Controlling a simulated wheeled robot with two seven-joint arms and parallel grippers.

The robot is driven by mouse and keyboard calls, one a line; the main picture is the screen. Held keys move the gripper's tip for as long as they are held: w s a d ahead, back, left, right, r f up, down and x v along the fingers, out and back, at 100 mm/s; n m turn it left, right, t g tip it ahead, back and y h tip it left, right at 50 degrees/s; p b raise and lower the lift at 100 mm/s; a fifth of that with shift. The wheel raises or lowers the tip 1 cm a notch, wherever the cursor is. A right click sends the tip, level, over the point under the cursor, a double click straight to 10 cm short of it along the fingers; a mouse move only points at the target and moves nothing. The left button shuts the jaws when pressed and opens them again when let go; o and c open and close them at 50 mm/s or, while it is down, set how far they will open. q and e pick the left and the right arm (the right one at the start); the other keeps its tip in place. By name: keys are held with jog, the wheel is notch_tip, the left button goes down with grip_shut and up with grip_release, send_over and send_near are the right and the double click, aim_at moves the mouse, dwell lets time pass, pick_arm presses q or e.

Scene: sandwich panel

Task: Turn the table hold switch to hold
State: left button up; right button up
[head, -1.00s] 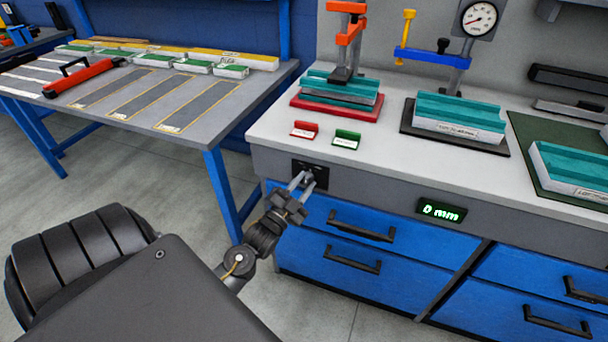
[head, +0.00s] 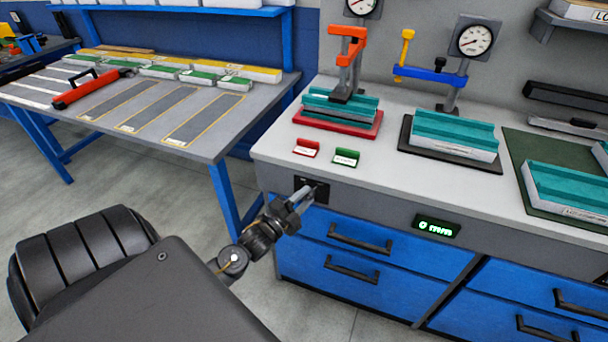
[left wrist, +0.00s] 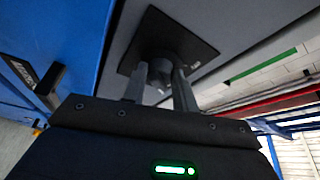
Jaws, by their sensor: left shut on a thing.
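The table hold switch (head: 321,187) sits on a black plate on the grey front band of the workbench, above the blue drawers. My left gripper (head: 305,197) reaches it from the lower left and is shut on the switch knob. In the left wrist view the two fingers (left wrist: 161,88) are on either side of the knob, in front of the black switch plate (left wrist: 190,42). The fingers hide most of the knob, and I cannot read which way it points. My right gripper is not in view.
A green-lit display (head: 436,226) reading 0 mm is on the bench front to the right. Drawer handles (head: 360,239) stick out below. Red and green label cards (head: 346,157) and clamp fixtures are on the bench top. Another table (head: 215,145) stands left.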

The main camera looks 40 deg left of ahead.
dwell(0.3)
pick_arm(q)
jog(key=o, duration=1)
jog(key=s, duration=0.3)
jog(key=s+f, duration=0.1)
jog(key=s, duration=0.3)
jog(key=s+b, duration=0.1)
jog(key=s, duration=0.2)
jog(key=shift+s+a+f, duration=0.15)
jog(key=shift+s, duration=0.2)
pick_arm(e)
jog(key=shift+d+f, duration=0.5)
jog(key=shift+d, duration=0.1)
